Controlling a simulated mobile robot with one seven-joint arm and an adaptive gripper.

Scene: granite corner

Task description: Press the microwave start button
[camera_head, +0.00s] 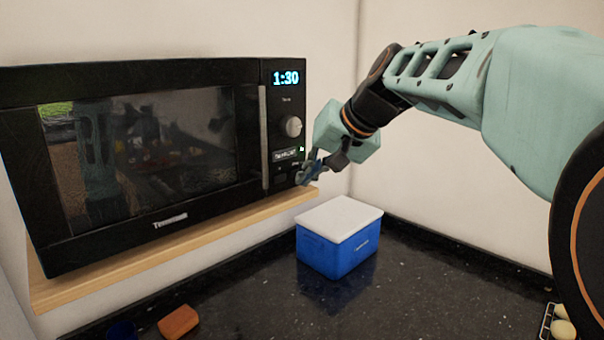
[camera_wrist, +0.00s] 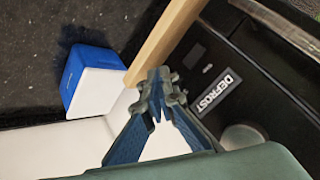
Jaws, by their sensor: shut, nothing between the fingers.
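The black microwave (camera_head: 150,90) stands on a wooden shelf, its door closed and its display (camera_head: 286,78) reading 1:30. Its right-hand panel has a round knob (camera_head: 290,126), a DEFROST button (camera_head: 285,154) and dark small buttons low down, partly hidden by my fingers. My gripper (camera_head: 304,176) is shut and empty, its tips at the lower right of this panel. In the wrist view the closed fingertips (camera_wrist: 158,76) show beside the panel, with the DEFROST button (camera_wrist: 216,93) to their right and a dark button (camera_wrist: 194,53) above right. I cannot tell whether the tips touch the panel.
The wooden shelf (camera_head: 150,266) juts out under the microwave. A blue cooler with a white lid (camera_head: 338,238) stands below my gripper on the dark counter (camera_head: 430,290). A brown block (camera_head: 178,321) lies at front left. The counter right of the cooler is mostly clear.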

